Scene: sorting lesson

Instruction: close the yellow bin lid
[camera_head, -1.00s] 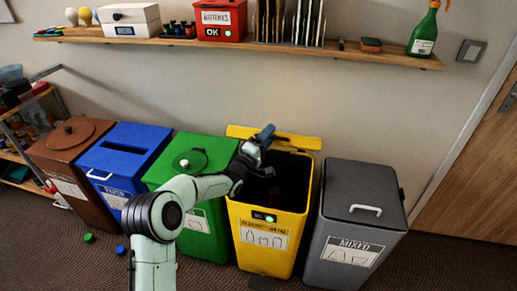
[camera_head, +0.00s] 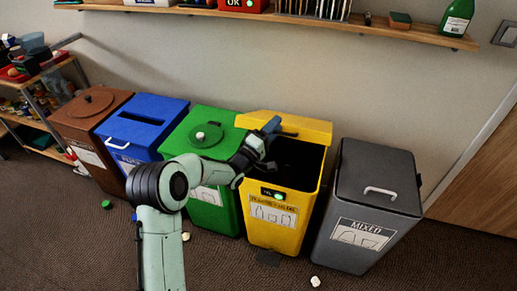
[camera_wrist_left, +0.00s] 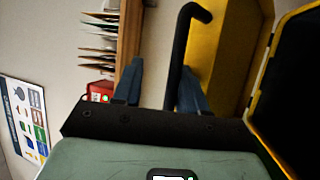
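The yellow bin (camera_head: 272,232) stands between the green and grey bins, its dark inside showing. Its yellow lid (camera_head: 312,130) is raised at the back, towards the wall. In the left wrist view the lid (camera_wrist_left: 232,50) is at the upper right, with a black bar handle (camera_wrist_left: 181,50) in front of it. My left gripper (camera_head: 272,132) is at the lid, above the bin's back left part. In the wrist view its two fingers (camera_wrist_left: 160,82) are apart. The handle reaches between them, closer to the right finger; I cannot tell whether they touch. My right gripper is not in view.
The green bin (camera_head: 222,212) is close on the left, then the blue (camera_head: 128,160) and brown (camera_head: 78,127) bins. The grey bin (camera_head: 372,232) is close on the right. A wooden shelf (camera_head: 345,25) runs above. Small pieces lie on the floor, including a white one (camera_head: 315,281).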

